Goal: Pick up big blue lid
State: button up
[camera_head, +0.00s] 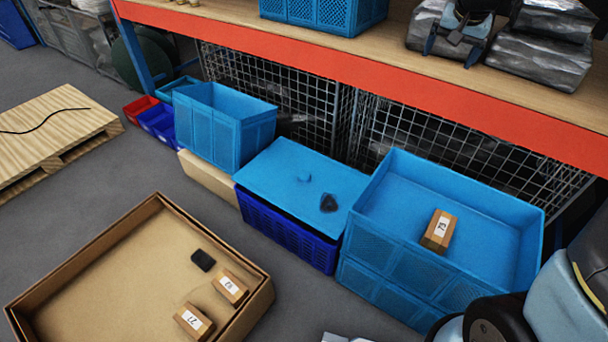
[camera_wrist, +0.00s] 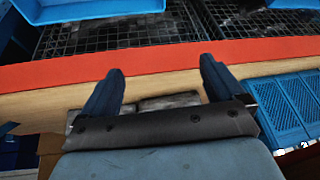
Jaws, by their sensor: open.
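The big blue lid (camera_head: 275,168) lies flat over a dark blue crate (camera_head: 288,230) in the head view, between two light blue crates. My gripper (camera_head: 452,52) is at the upper right of the head view, over the wooden shelf by grey wrapped bundles, well apart from the lid. In the wrist view my gripper (camera_wrist: 158,70) has its two fingers spread wide with nothing between them. I cannot make out the lid in the wrist view.
The shelf's orange beam (camera_head: 380,85) runs above and behind the crates. A light blue crate (camera_head: 225,125) stands left of the lid, and an open one (camera_head: 480,225) holding a box (camera_head: 439,231) stands right. A cardboard tray (camera_head: 100,260) and pallet (camera_head: 55,135) are on the floor.

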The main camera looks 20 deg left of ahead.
jog(key=w+a+f, duration=0.8)
jog(key=a+f, duration=0.3)
jog(key=f, duration=0.2)
jog(key=w+a+f, duration=0.8)
jog(key=a+f, duration=0.3)
jog(key=f, duration=0.2)
jog(key=s+a+f+n, duration=0.15)
jog(key=a+f, duration=0.45)
jog(key=f, duration=0.6)
jog(key=s+a+f+t, duration=0.1)
jog(key=s+a+f, duration=0.1)
jog(key=a+f, duration=0.65)
jog(key=s+a+f+n, duration=0.15)
jog(key=a+f, duration=0.25)
jog(key=f, duration=1)
send_near(304, 175)
jog(key=shift+w+d+f+m, duration=0.1)
jog(key=shift+f+m, duration=0.1)
jog(key=shift+f, duration=0.4)
jog(key=shift+w+d+f+m, duration=0.1)
jog(key=shift+w+f+m, duration=0.1)
jog(key=shift+f, duration=0.35)
jog(key=shift+a+x, duration=0.1)
jog(key=shift+x, duration=1.45)
jog(key=shift+a+x, duration=0.15)
jog(key=shift+x, duration=1.4)
jog(key=shift+w, duration=0.1)
jog(key=shift+c, duration=0.3)
